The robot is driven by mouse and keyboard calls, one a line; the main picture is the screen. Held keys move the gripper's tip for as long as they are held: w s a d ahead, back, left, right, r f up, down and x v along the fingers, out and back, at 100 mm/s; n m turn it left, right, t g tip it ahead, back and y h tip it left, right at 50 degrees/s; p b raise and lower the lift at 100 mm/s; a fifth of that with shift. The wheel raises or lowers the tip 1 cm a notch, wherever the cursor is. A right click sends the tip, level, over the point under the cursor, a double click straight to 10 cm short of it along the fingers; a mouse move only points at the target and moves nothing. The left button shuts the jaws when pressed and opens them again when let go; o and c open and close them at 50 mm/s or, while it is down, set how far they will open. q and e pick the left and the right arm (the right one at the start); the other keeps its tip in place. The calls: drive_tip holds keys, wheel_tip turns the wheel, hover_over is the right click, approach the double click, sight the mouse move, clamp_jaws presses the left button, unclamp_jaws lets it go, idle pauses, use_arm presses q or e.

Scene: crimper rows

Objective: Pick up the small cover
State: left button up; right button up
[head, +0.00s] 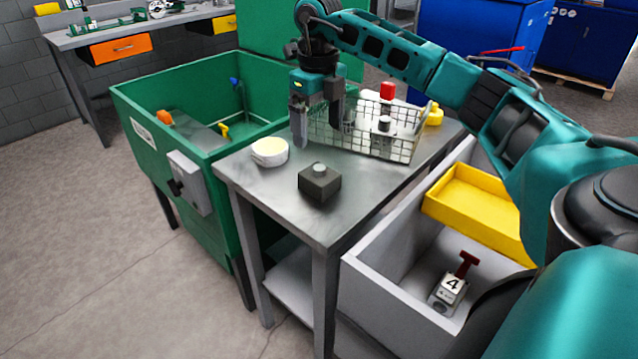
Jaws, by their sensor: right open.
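A small dark grey square piece with a light round knob on top (319,184) sits near the front of the metal table (345,215). It looks like the small cover, though I cannot be sure. My right gripper (317,128) is open and empty, fingers pointing down. It hangs above the table, behind the dark piece in the picture and apart from it. My left gripper is not in view.
A white round bowl with pale yellow contents (270,152) stands left of the dark piece. A wire basket (400,148) holding red-topped and dark-topped items is at the back. A green tub (150,150) adjoins on the left; a grey bin (375,285) with a yellow tray (475,215) is on the right.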

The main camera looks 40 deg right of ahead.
sight(319, 167)
wheel_tip(319, 167, down, 12)
drive_tip(key=shift+s+f+b, duration=0.1)
drive_tip(key=shift+f+b, duration=0.15)
drive_tip(key=shift+b, duration=0.8)
drive_tip(key=shift+r, duration=0.1)
drive_tip(key=c, duration=1.3)
